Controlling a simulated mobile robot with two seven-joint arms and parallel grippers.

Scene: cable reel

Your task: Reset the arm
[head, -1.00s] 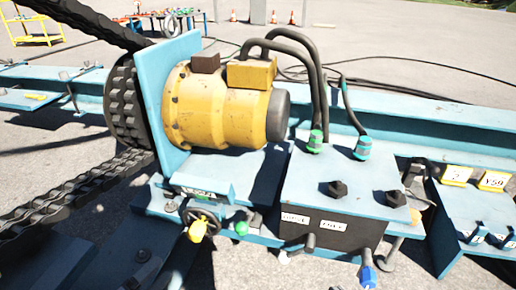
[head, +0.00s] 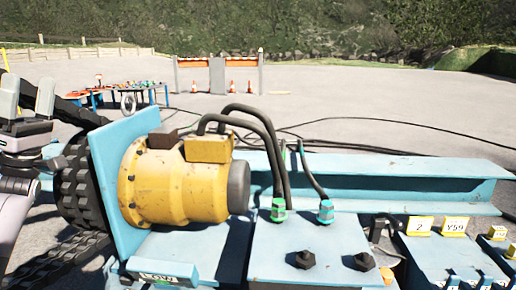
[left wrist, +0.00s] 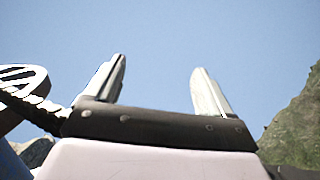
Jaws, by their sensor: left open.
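My left gripper (head: 28,98) is at the left edge of the head view, raised beside the machine's toothed black wheel. In the left wrist view its two fingers (left wrist: 160,90) stand wide apart with only sky between them, so it is open and empty. The machine has a yellow motor (head: 175,182) bolted to a light blue plate (head: 118,170). A blue control box (head: 322,250) with green cable plugs and black knobs stands to the motor's right. My right gripper is not in view.
A long blue beam (head: 400,180) runs behind the machine. Blue panels with yellow tags (head: 420,226) lie at the right. Black cables (head: 330,143) trail over the grey ground. An orange-topped barrier with cones (head: 218,75) stands far back. The air above the motor is clear.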

